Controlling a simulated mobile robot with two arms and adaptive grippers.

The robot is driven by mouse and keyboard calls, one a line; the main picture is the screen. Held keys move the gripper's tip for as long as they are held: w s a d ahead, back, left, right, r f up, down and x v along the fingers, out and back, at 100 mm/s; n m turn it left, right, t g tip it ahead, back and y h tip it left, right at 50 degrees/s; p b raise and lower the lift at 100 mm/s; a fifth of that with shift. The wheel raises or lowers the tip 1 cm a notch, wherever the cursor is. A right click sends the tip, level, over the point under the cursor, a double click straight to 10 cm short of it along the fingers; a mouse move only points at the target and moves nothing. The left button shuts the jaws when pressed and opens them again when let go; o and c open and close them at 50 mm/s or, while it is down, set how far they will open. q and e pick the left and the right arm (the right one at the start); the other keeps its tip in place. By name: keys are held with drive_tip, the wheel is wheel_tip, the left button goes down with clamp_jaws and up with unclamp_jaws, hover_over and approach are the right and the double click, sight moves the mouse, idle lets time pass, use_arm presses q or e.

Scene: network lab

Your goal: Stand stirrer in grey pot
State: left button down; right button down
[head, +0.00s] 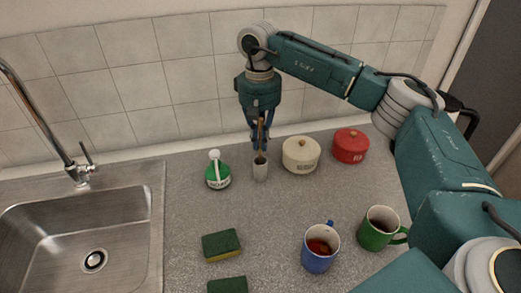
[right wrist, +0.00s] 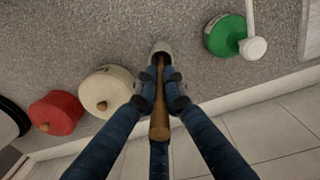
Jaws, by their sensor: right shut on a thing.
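The grey pot (head: 260,170) is a small light cup on the counter near the back wall. In the right wrist view the pot (right wrist: 162,46) shows beyond my fingertips. My right gripper (head: 259,146) is above the pot, pointing down. It is shut on the wooden stirrer (head: 261,132), which is held roughly upright. In the right wrist view the stirrer (right wrist: 159,122) lies between the fingers of my right gripper (right wrist: 163,97). Its lower end is at the dark mouth of the pot; how deep it reaches inside is hidden. My left gripper is not in view.
A green bottle (head: 217,175) with a white top stands close left of the pot. A cream canister (head: 301,155) and a red canister (head: 350,146) stand right. A blue mug (head: 318,260), a green mug (head: 374,238) and sponges (head: 221,250) are in front. The sink (head: 60,235) is left.

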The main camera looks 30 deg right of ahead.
drive_tip(key=p, duration=0.1)
hover_over(260, 165)
wheel_tip(260, 165, down, 4)
drive_tip(key=shift+w+d+f, duration=0.1)
drive_tip(key=shift+w+d, duration=0.05)
drive_tip(key=shift+f, duration=0.2)
drive_tip(key=shift+f, duration=0.25)
drive_tip(key=c, duration=1.8)
unclamp_jaws()
drive_tip(key=shift+r, duration=0.1)
drive_tip(key=shift+c, duration=0.2)
